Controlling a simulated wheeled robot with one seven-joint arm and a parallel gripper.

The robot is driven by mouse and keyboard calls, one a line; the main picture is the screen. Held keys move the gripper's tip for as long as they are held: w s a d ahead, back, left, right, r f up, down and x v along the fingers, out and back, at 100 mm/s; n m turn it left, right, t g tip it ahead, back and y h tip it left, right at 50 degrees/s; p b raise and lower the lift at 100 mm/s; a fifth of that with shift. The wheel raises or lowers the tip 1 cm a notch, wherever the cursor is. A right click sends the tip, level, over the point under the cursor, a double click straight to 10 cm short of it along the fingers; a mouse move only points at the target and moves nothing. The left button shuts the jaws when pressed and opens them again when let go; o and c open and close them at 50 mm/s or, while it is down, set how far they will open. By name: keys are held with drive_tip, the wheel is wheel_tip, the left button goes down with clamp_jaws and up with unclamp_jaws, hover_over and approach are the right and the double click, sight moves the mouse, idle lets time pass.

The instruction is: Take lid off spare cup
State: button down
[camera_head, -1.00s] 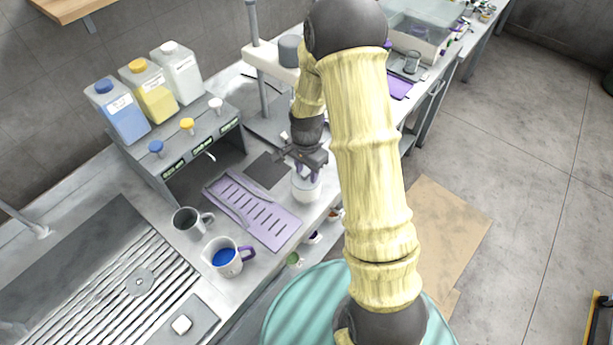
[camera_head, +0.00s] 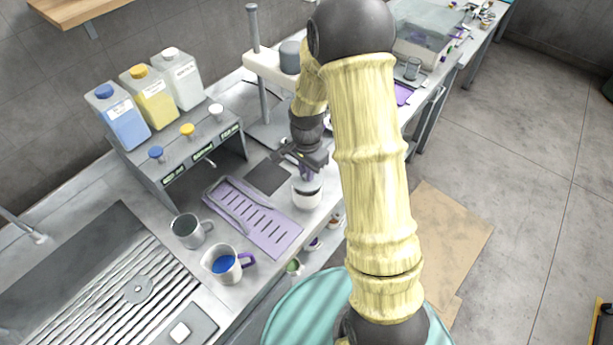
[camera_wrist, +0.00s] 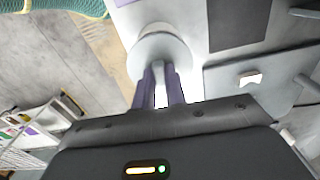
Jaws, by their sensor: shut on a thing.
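The spare cup (camera_head: 306,198) is white and stands upright on the counter, right of the purple slotted tray. My gripper (camera_head: 307,172) is directly above it, pointing down. In the wrist view my gripper's purple fingers (camera_wrist: 159,80) are close together, shut on a narrow pale part of the lid. The lid (camera_wrist: 160,44) shows there as a pale round disc. In the head view a dark band shows near the top of the cup. I cannot tell whether the lid is clear of the rim.
The purple slotted tray (camera_head: 268,232) lies left of the cup. A dispenser with bottles (camera_head: 150,103) is behind. The counter's front edge is close to the cup.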

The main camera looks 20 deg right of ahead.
wheel_tip(320, 180, up, 8)
drive_tip(key=shift+f+b, duration=0.1)
drive_tip(key=shift+b, duration=0.7)
drive_tip(key=shift+f, duration=0.1)
